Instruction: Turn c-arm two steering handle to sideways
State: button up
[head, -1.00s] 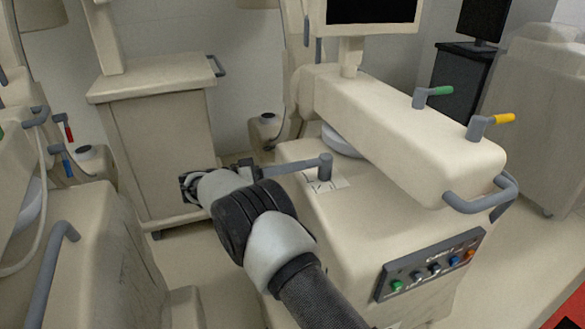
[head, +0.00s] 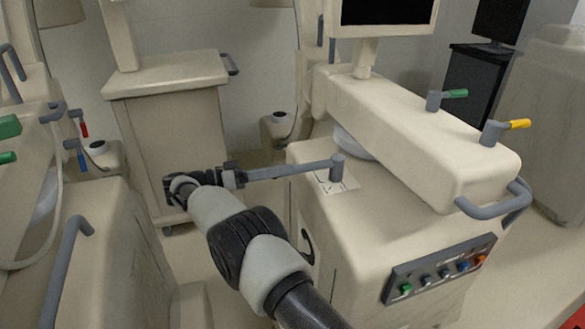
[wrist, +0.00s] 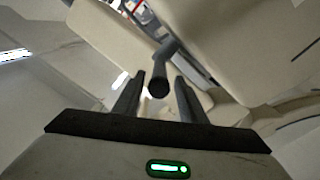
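The c-arm on the right (head: 400,240) has a grey steering handle (head: 295,170) on its top deck. The handle's upright pivot stands on a pale marked plate, and its bar points left past the deck's edge. My gripper (head: 238,178) is at the bar's outer left end. In the wrist view the handle's rounded end (wrist: 158,88) lies between my two dark fingers, with gaps visible beside it, so the fingers look open around it rather than clamped. The handle's tip is hidden behind my gripper in the head view.
A beige cabinet (head: 170,140) stands behind my gripper. Another covered machine with a grey rail (head: 65,260) is close on the left. The c-arm's column arm carries green (head: 456,93) and yellow (head: 519,124) levers. Floor shows between the machines.

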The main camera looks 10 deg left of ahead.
jog(key=shift+s+a, duration=0.15)
jog(key=shift+a, duration=0.15)
